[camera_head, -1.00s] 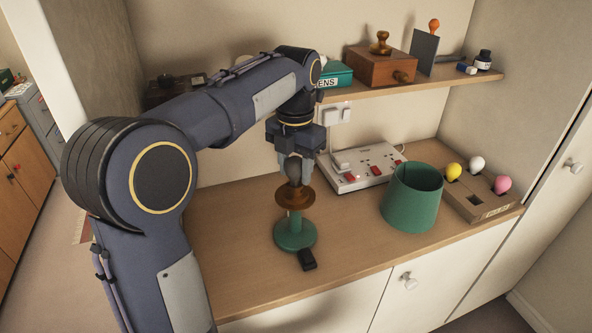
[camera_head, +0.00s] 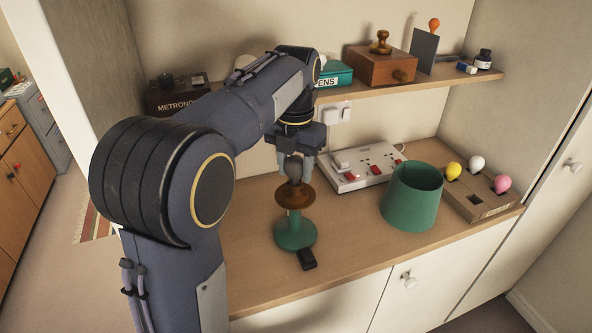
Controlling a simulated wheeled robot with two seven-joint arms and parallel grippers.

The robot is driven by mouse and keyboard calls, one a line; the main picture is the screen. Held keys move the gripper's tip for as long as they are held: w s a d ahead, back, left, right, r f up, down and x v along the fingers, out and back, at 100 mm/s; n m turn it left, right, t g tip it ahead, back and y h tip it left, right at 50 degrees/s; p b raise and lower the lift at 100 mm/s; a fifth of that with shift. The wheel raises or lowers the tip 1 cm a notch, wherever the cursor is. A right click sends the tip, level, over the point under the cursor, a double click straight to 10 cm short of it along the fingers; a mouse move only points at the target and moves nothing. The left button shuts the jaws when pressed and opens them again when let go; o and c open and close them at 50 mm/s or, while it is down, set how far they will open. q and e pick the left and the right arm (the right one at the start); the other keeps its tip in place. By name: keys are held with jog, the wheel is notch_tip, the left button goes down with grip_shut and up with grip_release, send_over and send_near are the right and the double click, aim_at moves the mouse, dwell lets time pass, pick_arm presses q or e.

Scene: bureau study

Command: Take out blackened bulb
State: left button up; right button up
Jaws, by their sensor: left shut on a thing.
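The blackened bulb (camera_head: 294,172) stands upright at the top of a lamp, just above its brown wooden disc (camera_head: 294,195). The lamp has a round green base (camera_head: 295,233) on the wooden desktop. My left gripper (camera_head: 295,165) points down from above and is shut on the dark bulb, with a finger on each side. Whether the bulb still sits in its socket cannot be told. My right gripper is not in view.
A green lampshade (camera_head: 411,198) stands right of the lamp. A holder (camera_head: 481,206) with yellow, white and pink bulbs is farther right. A white power strip (camera_head: 363,168) lies behind. A black switch (camera_head: 307,259) lies in front. A shelf (camera_head: 450,82) hangs above.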

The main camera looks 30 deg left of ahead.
aim_at(295, 157)
pick_arm(q)
jog(key=shift+r, duration=0.2)
jog(key=shift+r+p, duration=1.25)
jog(key=shift+p, duration=0.1)
jog(key=shift+r, duration=0.1)
jog(key=shift+r+p, duration=1.75)
jog(key=shift+p, duration=0.35)
